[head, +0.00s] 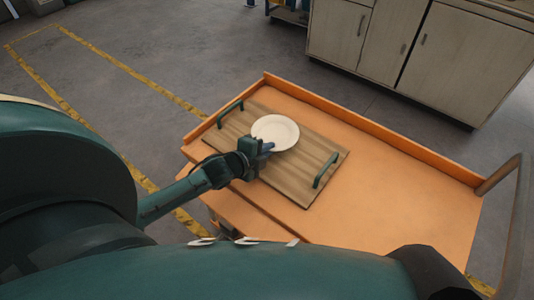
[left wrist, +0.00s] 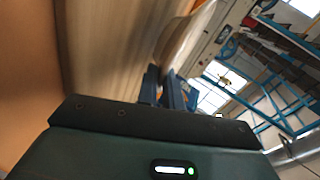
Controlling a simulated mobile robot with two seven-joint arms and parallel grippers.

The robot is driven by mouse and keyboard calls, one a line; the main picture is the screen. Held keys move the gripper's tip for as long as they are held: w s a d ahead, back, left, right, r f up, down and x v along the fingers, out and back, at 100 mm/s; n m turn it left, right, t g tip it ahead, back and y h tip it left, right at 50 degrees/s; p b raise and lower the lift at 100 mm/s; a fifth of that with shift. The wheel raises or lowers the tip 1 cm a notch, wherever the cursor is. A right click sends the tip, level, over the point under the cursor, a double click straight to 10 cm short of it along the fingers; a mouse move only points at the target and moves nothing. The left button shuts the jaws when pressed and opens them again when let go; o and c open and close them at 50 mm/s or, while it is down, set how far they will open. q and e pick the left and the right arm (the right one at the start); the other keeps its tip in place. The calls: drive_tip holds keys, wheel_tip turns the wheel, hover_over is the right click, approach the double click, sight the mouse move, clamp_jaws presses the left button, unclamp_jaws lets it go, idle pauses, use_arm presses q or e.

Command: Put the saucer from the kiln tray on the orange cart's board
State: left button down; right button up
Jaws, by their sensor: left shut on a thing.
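A white saucer (head: 275,131) shows over the far left part of a wooden board (head: 300,182) on the orange cart (head: 400,200). My left gripper (head: 267,147) is shut on the saucer's near rim. In the left wrist view the blue fingers (left wrist: 168,88) meet the saucer's edge (left wrist: 186,40), and the board (left wrist: 110,45) fills the left side close by. I cannot tell whether the saucer touches the board. The kiln tray is not in view, nor is my right gripper.
The board has a green handle at its left end (head: 230,113) and another at its right end (head: 326,170). The cart top is bare around the board, with a raised rim at the back. Pale cabinets (head: 420,50) stand behind the cart.

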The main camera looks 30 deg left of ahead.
use_arm(q)
drive_tip(key=shift+f, duration=0.85)
drive_tip(key=shift+f, duration=0.2)
drive_tip(key=c, duration=1.8)
unclamp_jaws()
drive_tip(key=shift+r, duration=0.15)
drive_tip(key=v, duration=1.1)
drive_tip(key=shift+s+r+p, duration=0.1)
drive_tip(key=shift+s+p, duration=0.1)
drive_tip(key=shift+p, duration=0.15)
drive_tip(key=s+d+f+n, duration=0.1)
drive_tip(key=n, duration=0.1)
drive_tip(key=s+d+n, duration=0.1)
drive_tip(key=d, duration=0.1)
drive_tip(key=s+d+f+n+g, duration=0.1)
drive_tip(key=s+d+n, duration=0.1)
drive_tip(key=shift+f+n, duration=0.3)
drive_tip(key=shift+f, duration=0.05)
drive_tip(key=s+d+n, duration=0.1)
drive_tip(key=d+n, duration=0.2)
drive_tip(key=s+d+f+n+g, duration=0.1)
drive_tip(key=s+d+n, duration=0.1)
drive_tip(key=d+n, duration=0.1)
drive_tip(key=s+d+n+h, duration=0.1)
drive_tip(key=s+d+n, duration=0.1)
drive_tip(key=d+n, duration=0.1)
drive_tip(key=shift+d+f+n, duration=0.2)
drive_tip(key=shift+f+n, duration=0.1)
drive_tip(key=shift+f, duration=0.05)
